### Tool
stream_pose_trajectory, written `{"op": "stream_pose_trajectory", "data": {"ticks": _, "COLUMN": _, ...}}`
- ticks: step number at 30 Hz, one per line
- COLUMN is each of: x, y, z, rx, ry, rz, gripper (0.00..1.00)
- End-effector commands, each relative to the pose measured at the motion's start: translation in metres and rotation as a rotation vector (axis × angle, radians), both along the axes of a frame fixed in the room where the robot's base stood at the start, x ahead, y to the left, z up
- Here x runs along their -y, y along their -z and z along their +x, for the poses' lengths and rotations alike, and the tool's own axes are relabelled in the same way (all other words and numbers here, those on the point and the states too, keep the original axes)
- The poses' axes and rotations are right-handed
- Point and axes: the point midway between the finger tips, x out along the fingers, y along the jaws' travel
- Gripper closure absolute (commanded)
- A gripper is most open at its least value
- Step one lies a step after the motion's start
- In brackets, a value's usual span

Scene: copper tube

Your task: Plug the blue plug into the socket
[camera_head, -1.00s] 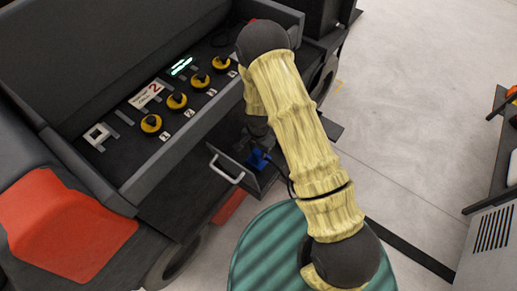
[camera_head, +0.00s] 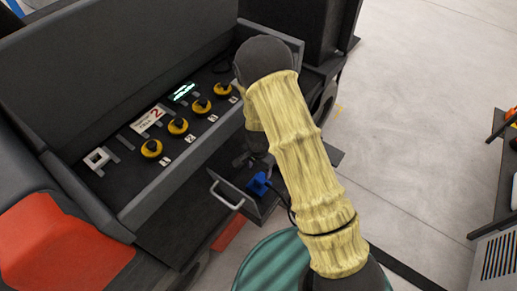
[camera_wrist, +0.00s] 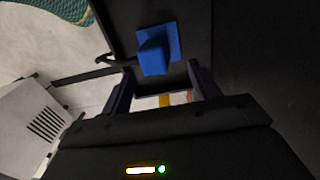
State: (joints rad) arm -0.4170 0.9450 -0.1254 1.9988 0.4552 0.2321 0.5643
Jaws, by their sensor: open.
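The blue plug (camera_head: 259,184) sits in an open drawer (camera_head: 262,206) on the front of the dark console; a dark cable runs from it to the right. In the wrist view the plug (camera_wrist: 155,55) shows as a blue block with a square flange. My gripper (camera_wrist: 160,70) is open and empty, its two fingers apart on either side of the plug's near end. I cannot tell how far they are above it. In the head view my arm partly hides the gripper. A white square frame (camera_head: 97,158) at the left of the console panel may be the socket; I cannot be sure.
The panel carries several yellow-black knobs (camera_head: 178,125), a card with a red 2 (camera_head: 148,118) and a lit green display (camera_head: 183,92). The drawer has a metal handle (camera_head: 226,197). A green ribbed drum (camera_head: 270,265) stands below. Grey floor (camera_head: 410,120) is open to the right.

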Motion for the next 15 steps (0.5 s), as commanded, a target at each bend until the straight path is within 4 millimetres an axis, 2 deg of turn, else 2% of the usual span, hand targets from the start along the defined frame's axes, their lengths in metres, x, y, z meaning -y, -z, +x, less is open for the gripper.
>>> {"op": "stream_pose_trajectory", "data": {"ticks": 15, "x": -0.002, "y": -0.096, "z": 0.002, "rx": 0.005, "ry": -0.002, "rz": 0.003, "gripper": 0.39}}
